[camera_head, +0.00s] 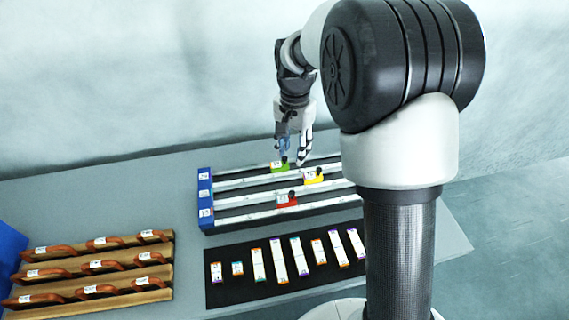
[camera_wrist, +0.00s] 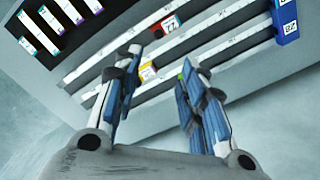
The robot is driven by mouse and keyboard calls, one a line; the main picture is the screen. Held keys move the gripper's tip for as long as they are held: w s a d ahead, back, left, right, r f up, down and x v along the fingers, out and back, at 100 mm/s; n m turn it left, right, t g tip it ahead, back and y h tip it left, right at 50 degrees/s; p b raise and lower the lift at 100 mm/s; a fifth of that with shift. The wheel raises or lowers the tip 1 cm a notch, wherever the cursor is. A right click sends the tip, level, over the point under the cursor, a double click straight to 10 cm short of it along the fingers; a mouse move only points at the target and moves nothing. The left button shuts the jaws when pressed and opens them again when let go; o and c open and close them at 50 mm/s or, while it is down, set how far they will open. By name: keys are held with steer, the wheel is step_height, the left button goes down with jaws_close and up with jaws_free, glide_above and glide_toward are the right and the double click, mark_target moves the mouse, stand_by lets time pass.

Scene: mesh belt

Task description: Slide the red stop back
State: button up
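The red stop (camera_head: 288,201), a small block with a white label and a dark knob, sits on the front rail of a three-rail rack. It also shows in the wrist view (camera_wrist: 171,25), beyond the fingertips. The yellow stop (camera_head: 314,178) is on the middle rail and the green stop (camera_head: 279,167) on the back rail. My gripper (camera_head: 294,160) hangs over the back of the rack, near the green and yellow stops. In the wrist view its fingers (camera_wrist: 161,62) are apart, with nothing held. Whether they touch the green stop is unclear.
A blue labelled end block (camera_head: 205,202) closes the rack's left end. My arm hides its right end in the head view. A black mat (camera_head: 245,291) with several labelled strips lies in front. Wooden boards (camera_head: 160,272) with several orange-brown handles lie left. Bare table separates them.

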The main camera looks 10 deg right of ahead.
mark_target(292, 192)
steer(key=f+b, duration=0.1)
steer(key=f, duration=0.4)
steer(key=f+b, duration=0.2)
steer(key=f, duration=0.4)
steer(key=f+b, duration=0.2)
steer(key=f, duration=0.4)
steer(key=shift+s+f, duration=0.1)
steer(key=shift+s, duration=0.2)
jaws_close()
